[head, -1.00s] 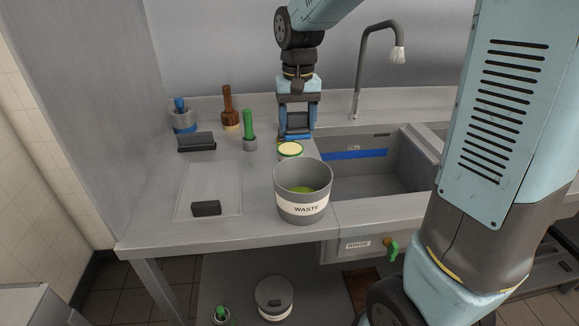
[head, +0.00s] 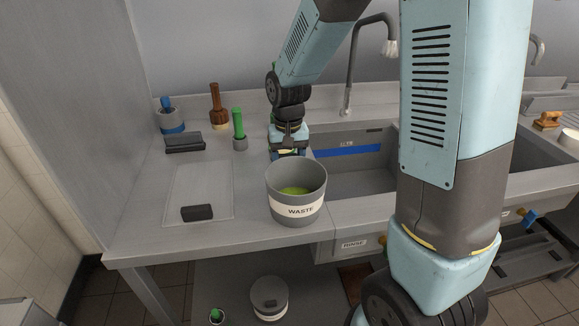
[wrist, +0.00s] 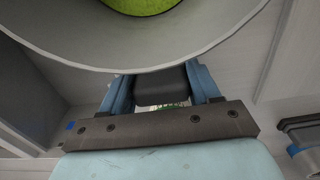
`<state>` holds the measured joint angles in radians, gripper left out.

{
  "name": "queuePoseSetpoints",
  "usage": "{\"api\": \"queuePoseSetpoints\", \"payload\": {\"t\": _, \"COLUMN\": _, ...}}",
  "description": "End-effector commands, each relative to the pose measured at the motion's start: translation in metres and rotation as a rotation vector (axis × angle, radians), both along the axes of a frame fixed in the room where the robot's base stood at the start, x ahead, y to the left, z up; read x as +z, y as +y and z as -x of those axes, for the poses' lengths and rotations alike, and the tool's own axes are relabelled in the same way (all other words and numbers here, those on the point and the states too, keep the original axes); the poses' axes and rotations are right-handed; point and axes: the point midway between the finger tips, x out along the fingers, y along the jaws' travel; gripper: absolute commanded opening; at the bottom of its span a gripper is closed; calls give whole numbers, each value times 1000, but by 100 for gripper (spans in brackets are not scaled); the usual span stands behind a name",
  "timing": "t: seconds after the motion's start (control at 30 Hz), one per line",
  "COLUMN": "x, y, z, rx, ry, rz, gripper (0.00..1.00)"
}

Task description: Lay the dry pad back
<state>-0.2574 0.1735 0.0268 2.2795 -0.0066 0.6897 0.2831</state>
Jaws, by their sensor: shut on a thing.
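My gripper (head: 288,151) is low over the counter, just behind the waste bin, and points down. In the wrist view its blue fingers (wrist: 160,92) are shut on a dark grey block-shaped pad (wrist: 160,86). A small round pot with a pale yellow top and green rim is beneath the gripper and mostly hidden; a bit of green and white shows below the pad (wrist: 178,103). Another dark pad (head: 197,213) lies on the flat pale board (head: 205,180) at left. Whether the held pad touches the pot cannot be told.
The grey waste bin (head: 296,203) with green contents stands close in front of my gripper. A dark block in a tray (head: 185,145), a green-handled tool (head: 239,130), a brown-handled brush (head: 217,105) and a blue-handled one (head: 170,115) stand behind. The sink (head: 350,165) is at right.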

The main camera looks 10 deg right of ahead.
Motion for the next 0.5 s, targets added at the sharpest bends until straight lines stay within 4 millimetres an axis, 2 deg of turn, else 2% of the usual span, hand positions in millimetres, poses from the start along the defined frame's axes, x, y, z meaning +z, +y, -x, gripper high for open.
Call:
{"api": "queuePoseSetpoints", "payload": {"t": 0.13, "x": -16, "y": 0, "z": 0, "rx": 0, "ry": 1, "rz": 0, "gripper": 33}}
{"api": "queuePoseSetpoints", "payload": {"t": 0.47, "x": -19, "y": 0, "z": 0, "rx": 0, "ry": 0, "rz": 0, "gripper": 33}}
{"api": "queuePoseSetpoints", "payload": {"t": 0.5, "x": -19, "y": 0, "z": 0, "rx": 0, "ry": 0, "rz": 0, "gripper": 63}}
